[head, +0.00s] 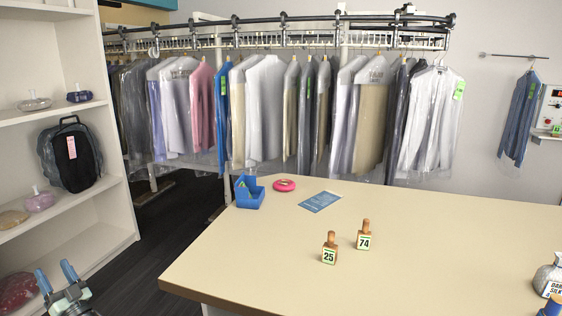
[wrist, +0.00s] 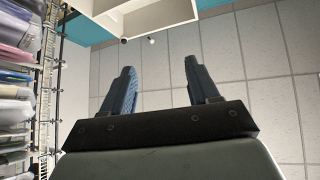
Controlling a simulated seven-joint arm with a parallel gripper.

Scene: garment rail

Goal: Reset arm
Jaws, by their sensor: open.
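My gripper (head: 57,279) shows at the lower left of the head view, beside the white shelf unit and left of the table. Its two blue fingers stand apart and point upward. In the wrist view my gripper (wrist: 160,88) is open, with nothing between its fingers. Beyond the fingers that view shows ceiling tiles.
The garment rail (head: 290,20) runs behind. A white shelf unit (head: 110,215) stands left.

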